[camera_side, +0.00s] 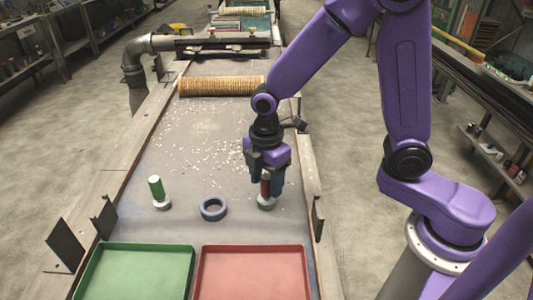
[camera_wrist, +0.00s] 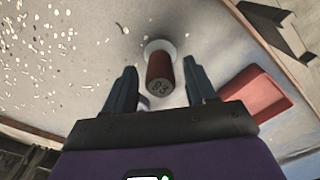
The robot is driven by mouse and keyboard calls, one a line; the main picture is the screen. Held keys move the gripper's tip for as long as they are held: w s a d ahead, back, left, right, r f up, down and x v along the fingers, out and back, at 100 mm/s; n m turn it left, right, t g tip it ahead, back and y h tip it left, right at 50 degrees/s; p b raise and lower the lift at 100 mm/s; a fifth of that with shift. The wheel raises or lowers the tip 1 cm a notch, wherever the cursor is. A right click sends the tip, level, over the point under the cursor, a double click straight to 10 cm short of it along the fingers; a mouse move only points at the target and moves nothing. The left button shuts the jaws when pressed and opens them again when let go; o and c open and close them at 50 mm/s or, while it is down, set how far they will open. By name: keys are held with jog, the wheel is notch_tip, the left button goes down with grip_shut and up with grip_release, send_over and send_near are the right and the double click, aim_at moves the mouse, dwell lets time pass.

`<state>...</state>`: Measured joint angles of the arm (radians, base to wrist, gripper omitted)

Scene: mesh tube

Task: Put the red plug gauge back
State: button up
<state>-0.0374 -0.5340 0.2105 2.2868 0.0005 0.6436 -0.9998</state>
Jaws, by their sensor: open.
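The red plug gauge (camera_side: 265,187) stands upright in a pale round base (camera_side: 267,203) at the right of the work surface. My gripper (camera_side: 266,181) is above it, pointing down, with its fingers on either side of the gauge's upper part. In the wrist view the gauge (camera_wrist: 159,69) shows its dark marked end between the two open fingers, with gaps on both sides. Its pale base (camera_wrist: 157,46) shows behind it. The red tray (camera_side: 254,247) lies at the front right; its floor looks empty, and its front edge is out of frame.
A blue-grey ring (camera_side: 204,213) lies between the two gauges. A green tray (camera_side: 135,246) is left of the red one. Pale chips litter the surface behind.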

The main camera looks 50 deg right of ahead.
notch_tip(320, 180, up, 10)
jog(key=s+d+f+m, duration=0.1)
jog(key=s+d, duration=0.4)
jog(key=s, duration=0.5)
jog(key=s+d+f+m, duration=0.2)
jog(key=s+d+m, duration=0.2)
jog(key=s, duration=0.5)
jog(key=shift+s+d, duration=0.4)
